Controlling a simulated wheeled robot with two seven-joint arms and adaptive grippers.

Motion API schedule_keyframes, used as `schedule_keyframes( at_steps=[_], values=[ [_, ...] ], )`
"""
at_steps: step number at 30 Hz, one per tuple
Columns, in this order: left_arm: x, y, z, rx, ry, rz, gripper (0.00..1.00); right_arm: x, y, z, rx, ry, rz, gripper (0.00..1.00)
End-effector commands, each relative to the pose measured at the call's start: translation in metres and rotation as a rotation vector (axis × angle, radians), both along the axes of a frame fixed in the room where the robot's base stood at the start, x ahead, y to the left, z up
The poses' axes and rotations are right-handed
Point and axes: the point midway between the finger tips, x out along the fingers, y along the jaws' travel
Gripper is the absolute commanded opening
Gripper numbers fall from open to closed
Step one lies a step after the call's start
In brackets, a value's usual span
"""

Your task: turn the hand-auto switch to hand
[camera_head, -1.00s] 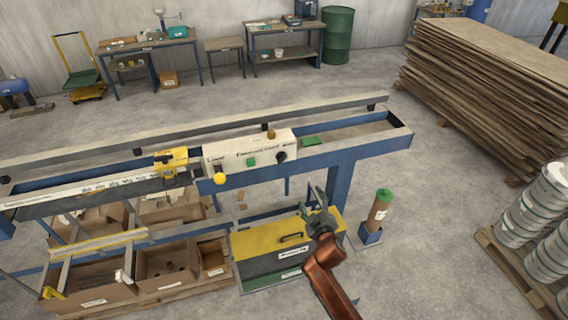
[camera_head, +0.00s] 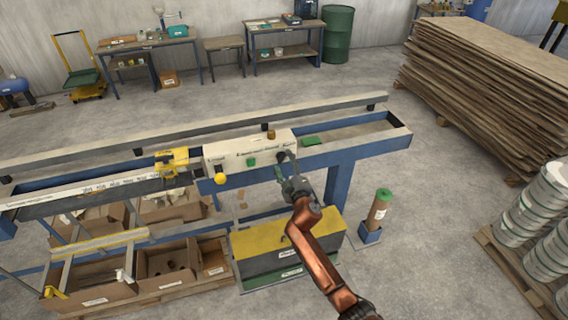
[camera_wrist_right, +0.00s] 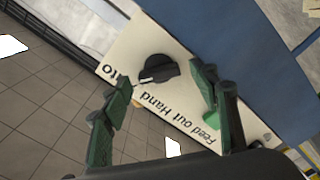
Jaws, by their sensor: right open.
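The hand-auto switch is a round black knob (camera_wrist_right: 158,68) on a pale control panel (camera_wrist_right: 110,60) lettered "Feed out", "Hand" and a partly hidden "...to". A small light mark shows on the knob's edge; I cannot tell its exact setting. My right gripper (camera_wrist_right: 163,84) is open, its green fingers on either side of the knob in the picture, with no clear contact. In the head view, my right gripper (camera_head: 284,172) is at the panel's right end, and the knob there is partly covered. My left gripper is not in view.
The panel also carries a green button (camera_head: 251,161) and a yellow knob (camera_head: 220,178). The blue machine frame (camera_head: 340,185) is just to the right. Below stand a yellow-topped box (camera_head: 262,240) and cardboard boxes (camera_head: 165,268). A green-topped roll (camera_head: 379,210) stands at right.

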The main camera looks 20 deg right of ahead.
Motion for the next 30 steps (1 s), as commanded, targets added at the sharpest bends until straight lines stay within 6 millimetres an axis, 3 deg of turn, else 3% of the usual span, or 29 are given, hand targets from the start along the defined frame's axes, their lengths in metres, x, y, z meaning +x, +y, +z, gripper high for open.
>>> schedule_keyframes(
  at_steps=[6, 24, 30],
  values=[
    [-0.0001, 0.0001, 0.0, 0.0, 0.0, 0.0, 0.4, 0.0004, 0.0, 0.0001, 0.0, 0.0, 0.0, 0.55],
    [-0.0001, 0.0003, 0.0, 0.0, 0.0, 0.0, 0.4, 0.0001, -0.0004, -0.0001, 0.0, 0.001, -0.001, 0.14],
    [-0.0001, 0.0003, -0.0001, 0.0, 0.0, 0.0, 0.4, 0.0001, -0.0003, -0.0005, -0.012, 0.0, -0.001, 0.13]
  ],
)
